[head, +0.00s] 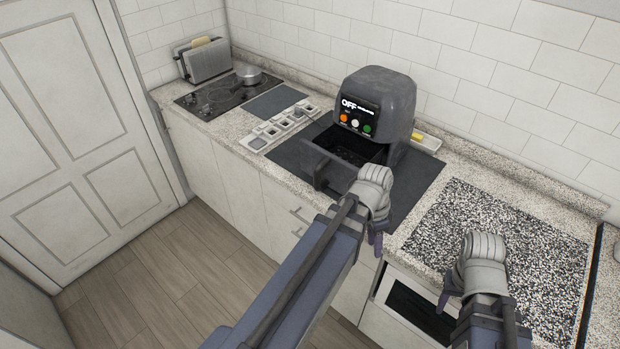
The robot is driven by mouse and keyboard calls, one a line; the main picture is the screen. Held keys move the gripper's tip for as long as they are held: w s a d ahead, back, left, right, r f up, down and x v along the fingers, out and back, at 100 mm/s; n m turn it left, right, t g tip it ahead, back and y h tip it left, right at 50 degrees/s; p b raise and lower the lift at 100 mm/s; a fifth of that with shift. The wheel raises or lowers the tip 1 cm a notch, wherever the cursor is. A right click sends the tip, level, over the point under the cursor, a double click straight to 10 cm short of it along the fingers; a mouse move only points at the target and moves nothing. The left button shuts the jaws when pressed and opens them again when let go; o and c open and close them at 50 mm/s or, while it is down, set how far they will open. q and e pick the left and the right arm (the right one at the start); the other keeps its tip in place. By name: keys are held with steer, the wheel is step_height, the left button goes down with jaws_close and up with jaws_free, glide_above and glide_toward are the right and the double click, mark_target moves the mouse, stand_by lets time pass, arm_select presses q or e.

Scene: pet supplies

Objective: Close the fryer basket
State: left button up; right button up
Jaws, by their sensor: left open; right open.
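The dark grey air fryer (385,92) stands on a dark mat against the wall, its front panel reading OFF above several coloured buttons. Its fryer basket (318,161) is pulled out toward the front left, and its dark inside shows. My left gripper (366,222) is open, just right of and in front of the basket, and appears apart from it; its fingers are partly hidden by my own arm. My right gripper (478,300) is open over the counter's front edge, well right of the fryer, its fingertips not clearly seen.
A socket strip (280,127) lies on the counter left of the basket. A small tray with a yellow item (425,141) sits right of the fryer. The speckled board (510,240) at right is bare.

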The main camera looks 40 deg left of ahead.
arm_select(q)
steer(key=a+r+m+t, duration=0.1)
steer(key=a, duration=0.3)
steer(key=w+a+r+m+h+p, duration=0.1)
steer(key=a, duration=0.4)
steer(key=a+r+m+t+h+p, duration=0.1)
steer(key=a+r, duration=0.1)
steer(key=a, duration=0.3)
steer(key=shift+w+a+m+t, duration=0.25)
steer(key=shift+w+m+t, duration=0.05)
steer(key=shift+w, duration=0.05)
jaws_close()
steer(key=s+a+r+m+t+p, duration=0.1)
steer(key=s+a+r+m+t, duration=0.1)
steer(key=a, duration=0.6)
steer(key=s+a+r+m+t+p, duration=0.1)
steer(key=a+r+m+t, duration=0.15)
steer(key=a, duration=0.45)
steer(key=w+a+r+b+x, duration=0.1)
steer(key=w+b+x, duration=0.1)
steer(key=b+x, duration=0.6)
steer(key=shift+w+d+f+g, duration=0.45)
steer(key=shift+w+d+f, duration=0.2)
steer(key=shift+w+f, duration=0.6)
